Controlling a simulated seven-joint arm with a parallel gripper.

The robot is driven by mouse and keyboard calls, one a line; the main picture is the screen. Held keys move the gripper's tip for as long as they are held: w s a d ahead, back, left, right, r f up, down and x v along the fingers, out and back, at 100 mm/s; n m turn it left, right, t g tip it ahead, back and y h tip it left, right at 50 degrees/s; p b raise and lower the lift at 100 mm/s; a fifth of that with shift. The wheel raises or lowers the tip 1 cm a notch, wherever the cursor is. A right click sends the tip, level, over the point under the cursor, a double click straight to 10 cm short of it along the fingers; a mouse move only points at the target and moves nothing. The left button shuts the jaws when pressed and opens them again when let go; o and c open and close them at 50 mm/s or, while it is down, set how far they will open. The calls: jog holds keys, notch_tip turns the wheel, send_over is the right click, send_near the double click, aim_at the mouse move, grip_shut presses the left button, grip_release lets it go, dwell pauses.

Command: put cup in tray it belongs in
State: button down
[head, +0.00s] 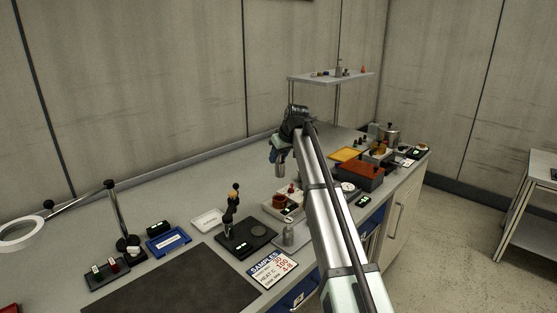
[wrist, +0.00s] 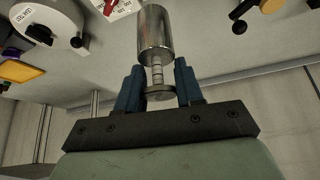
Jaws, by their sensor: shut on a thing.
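My gripper (head: 277,157) hangs above the bench's back part in the head view. In the wrist view its two blue fingers (wrist: 158,84) are closed on the narrow stem of a shiny metal cup (wrist: 155,35). The cup's wide cylinder points away from the palm, and a flat disc shows at its near end. In the head view the cup (head: 281,170) is small below the fingers, clear of the bench. A blue tray (head: 168,240) and a white tray (head: 208,220) lie on the left part of the bench. A yellow tray (head: 345,154) lies farther back, right of my arm.
A samples sign (head: 272,270) lies near the front edge; its small print is unclear. A raised shelf (head: 330,77) is behind. Bench behind the white tray is clear.

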jog(key=s+d+f+m+h, duration=0.1)
jog(key=d+f+m, duration=0.2)
jog(key=d+f, duration=0.3)
jog(key=s+d+f+m+t+h, duration=0.1)
jog(key=d+f, duration=0.5)
jog(key=d, duration=0.7)
jog(key=shift+d+f+m+h, duration=0.25)
jog(key=shift+m+h, duration=0.25)
jog(key=shift+m, duration=0.5)
jog(key=shift+f, duration=1.6)
dwell(1.6)
jog(key=c, duration=0.7)
grip_release()
jog(key=shift+o, duration=0.5)
jog(key=shift+o, duration=1.3)
